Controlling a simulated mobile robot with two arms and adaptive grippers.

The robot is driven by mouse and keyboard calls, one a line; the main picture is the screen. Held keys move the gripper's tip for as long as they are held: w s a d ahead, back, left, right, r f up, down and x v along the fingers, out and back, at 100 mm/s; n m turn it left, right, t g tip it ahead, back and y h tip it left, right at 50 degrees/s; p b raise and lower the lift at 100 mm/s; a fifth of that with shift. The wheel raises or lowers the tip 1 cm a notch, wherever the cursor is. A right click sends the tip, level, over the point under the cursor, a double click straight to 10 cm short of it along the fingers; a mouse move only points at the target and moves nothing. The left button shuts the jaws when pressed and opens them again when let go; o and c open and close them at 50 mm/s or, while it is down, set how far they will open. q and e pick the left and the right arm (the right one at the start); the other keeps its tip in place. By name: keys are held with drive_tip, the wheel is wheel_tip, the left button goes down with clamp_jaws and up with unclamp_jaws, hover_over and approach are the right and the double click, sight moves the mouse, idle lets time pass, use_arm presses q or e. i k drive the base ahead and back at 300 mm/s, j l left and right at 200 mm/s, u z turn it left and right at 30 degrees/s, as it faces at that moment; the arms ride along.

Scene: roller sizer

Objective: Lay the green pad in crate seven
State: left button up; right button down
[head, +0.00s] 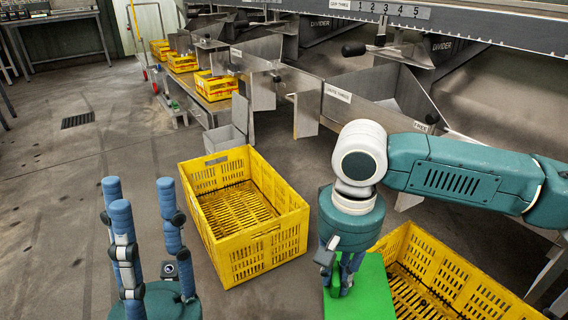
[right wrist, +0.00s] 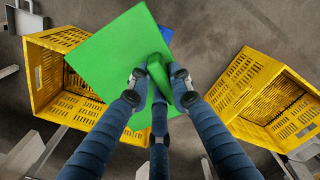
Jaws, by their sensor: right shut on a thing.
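The green pad (head: 368,296) is a flat square with a raised green grip; it also shows in the right wrist view (right wrist: 108,58). My right gripper (head: 342,284) is shut on that grip and holds the pad between two yellow crates. The pad overlaps part of the left-hand crate in the right wrist view. One empty yellow crate (head: 262,256) stands mid-floor; another yellow crate (head: 476,270) is at lower right, partly hidden by the pad and my arm. I see no readable number on either. My left gripper (head: 140,188) is open and empty at lower left.
A blue surface (right wrist: 165,36) shows below the pad in the right wrist view. A metal sizer with chutes (head: 345,96) runs along the back and right. Smaller yellow crates (head: 215,88) stand farther back. A grey bin (head: 224,138) is behind the middle crate.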

sight(239, 227)
drive_tip(key=i+j+z, duration=0.2)
drive_tip(key=z, duration=0.2)
drive_tip(key=i+j+z, duration=0.1)
drive_tip(key=j+z, duration=0.3)
drive_tip(key=i+j+z, duration=0.1)
drive_tip(key=j+z, duration=0.3)
drive_tip(key=i+j, duration=0.1)
drive_tip(key=j, duration=0.55)
drive_tip(key=i+j, duration=0.1)
drive_tip(key=j, duration=1.2)
drive_tip(key=i+j, duration=0.15)
drive_tip(key=j, duration=0.5)
drive_tip(key=i+j, duration=0.1)
drive_tip(key=j, duration=0.6)
drive_tip(key=i+j, duration=0.1)
drive_tip(key=j, duration=0.55)
